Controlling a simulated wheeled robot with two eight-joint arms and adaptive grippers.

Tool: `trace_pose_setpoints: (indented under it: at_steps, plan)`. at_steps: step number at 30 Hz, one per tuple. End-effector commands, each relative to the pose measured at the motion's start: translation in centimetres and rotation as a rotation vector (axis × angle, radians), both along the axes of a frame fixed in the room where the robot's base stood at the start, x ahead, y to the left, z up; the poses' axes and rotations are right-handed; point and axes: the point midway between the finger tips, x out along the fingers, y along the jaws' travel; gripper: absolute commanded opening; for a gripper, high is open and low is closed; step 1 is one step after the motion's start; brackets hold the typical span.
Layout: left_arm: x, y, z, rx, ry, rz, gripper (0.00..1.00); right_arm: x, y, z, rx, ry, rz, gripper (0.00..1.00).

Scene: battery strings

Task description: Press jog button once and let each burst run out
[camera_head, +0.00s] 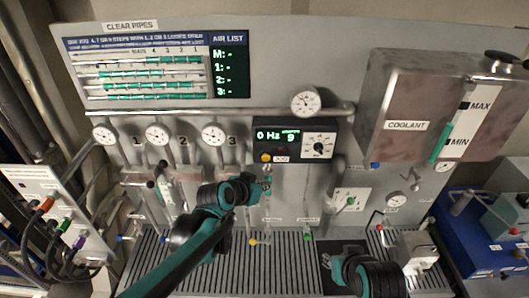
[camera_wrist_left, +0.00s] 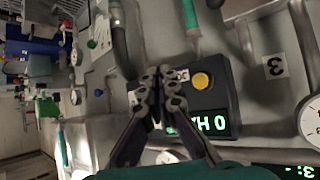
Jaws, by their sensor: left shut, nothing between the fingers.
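The yellow button (camera_head: 266,158), with a small label beside it too small to read in the head view, sits at the lower left of a black control box (camera_head: 319,138). The box's green display reads "0 Hz" and a 9. My left gripper (camera_head: 266,186) is just below the button in the head view. In the left wrist view its fingers (camera_wrist_left: 162,74) are shut and empty, with the yellow button (camera_wrist_left: 202,80) right beside the tips, seemingly apart from them. My right arm (camera_head: 370,275) shows at the bottom; its fingers cannot be made out.
A dial (camera_head: 318,147) is on the same box. Gauges (camera_head: 213,134) and a pipe run along the panel. A coolant tank (camera_head: 415,105) juts out at the right. A lit board (camera_head: 155,68) hangs at upper left. A ribbed tray (camera_head: 285,270) lies below.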

Motion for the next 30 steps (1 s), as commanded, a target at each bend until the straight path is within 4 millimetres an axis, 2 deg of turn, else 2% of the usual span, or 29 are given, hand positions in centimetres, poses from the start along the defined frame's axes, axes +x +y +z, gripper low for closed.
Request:
trace_pose_setpoints:
  at_steps: [11, 14, 24, 30]
  plan:
    - [0.4, 0.0, -0.1, 0.001, 0.0, 0.001, 0.0, 0.0, 0.0, -0.1, 0.0, 0.0, 0.0, 0.3]
    - [1.3, 0.0, -0.1, 0.0, 0.0, 0.001, 0.0, 0.0, 0.0, -0.2, 0.0, 0.0, 0.0, 0.3]
    - [6.1, 0.0, -0.1, 0.001, 0.0, 0.001, 0.0, 0.0, 0.0, -0.4, 0.0, 0.0, 0.0, 0.3]
    - [8.1, 0.1, -0.1, 0.001, 0.0, 0.001, 0.0, 0.0, 0.0, -0.8, 0.0, 0.0, 0.0, 0.3]
